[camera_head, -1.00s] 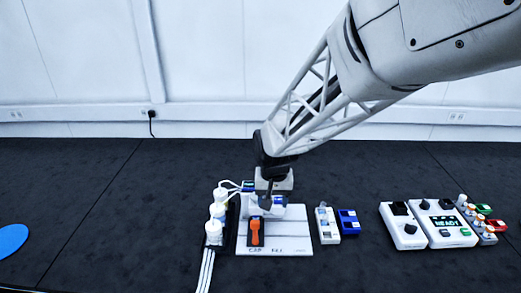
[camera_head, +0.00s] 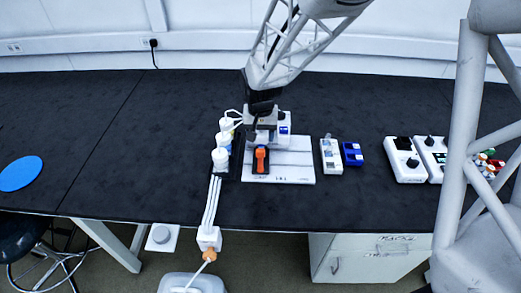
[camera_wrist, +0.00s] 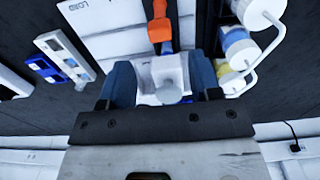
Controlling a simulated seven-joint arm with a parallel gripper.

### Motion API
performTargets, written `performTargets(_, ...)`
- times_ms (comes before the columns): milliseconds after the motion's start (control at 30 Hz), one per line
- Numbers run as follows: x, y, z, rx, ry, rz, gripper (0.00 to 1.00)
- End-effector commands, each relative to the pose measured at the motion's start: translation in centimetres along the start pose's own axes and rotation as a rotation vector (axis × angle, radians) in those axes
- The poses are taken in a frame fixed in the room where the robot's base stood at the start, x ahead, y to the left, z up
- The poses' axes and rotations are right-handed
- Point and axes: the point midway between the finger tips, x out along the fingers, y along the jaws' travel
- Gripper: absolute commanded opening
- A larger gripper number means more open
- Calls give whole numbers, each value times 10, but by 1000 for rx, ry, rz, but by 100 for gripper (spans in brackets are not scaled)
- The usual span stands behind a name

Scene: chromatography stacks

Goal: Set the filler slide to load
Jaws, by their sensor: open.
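A white filler plate (camera_head: 295,172) with lettering lies on the black bench. An orange handle (camera_head: 261,158) sits in a dark track at its left, and also shows at the top of the wrist view (camera_wrist: 160,27). Behind the handle is a white block with a round grey knob (camera_wrist: 170,88). My gripper (camera_head: 262,133) is over the rear of the plate, behind the orange handle. In the wrist view its dark blue fingers stand open (camera_wrist: 162,82) on either side of the white block. Contact cannot be told. I cannot tell which part is the slide.
White-capped bottles (camera_head: 221,158) with tubing stand close to the plate's left. A white box (camera_head: 331,156) and a blue box (camera_head: 352,153) are at its right. White devices (camera_head: 405,160) stand further right. The bench left of the bottles is mostly clear, with a blue disc (camera_head: 20,173).

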Motion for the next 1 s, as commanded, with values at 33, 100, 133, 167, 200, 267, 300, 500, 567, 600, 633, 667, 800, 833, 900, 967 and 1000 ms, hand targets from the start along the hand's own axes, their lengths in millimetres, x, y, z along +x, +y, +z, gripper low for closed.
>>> performTargets(33, 3, 0, 0, 0, -1, 0, 57)
performTargets(100, 8, 0, 0, 0, -2, 1, 57)
performTargets(133, 10, 0, 0, 0, -3, 1, 57)
performTargets(167, 13, 0, 0, 0, -3, 1, 57)
performTargets(200, 18, 0, 0, 0, -3, 1, 57)
performTargets(267, 24, 0, 1, 0, -3, 1, 57)
performTargets(300, 29, 0, 1, 0, -4, 1, 57)
performTargets(500, 52, 0, 1, 0, -3, 1, 57)
performTargets(567, 58, 0, 0, 0, -2, 1, 57)
performTargets(600, 62, 0, 0, 0, -2, 1, 57)
performTargets(633, 64, 0, 0, 0, -2, 1, 57)
performTargets(667, 66, 0, 0, 0, -2, 1, 57)
performTargets(800, 73, 0, 0, 0, -1, 0, 57)
performTargets(833, 74, 0, 0, 0, -1, 0, 57)
performTargets(900, 75, 0, 0, 0, -1, 0, 57)
performTargets(967, 75, 0, 0, 0, -1, 0, 57)
performTargets(1000, 75, 0, 0, 0, -1, 0, 57)
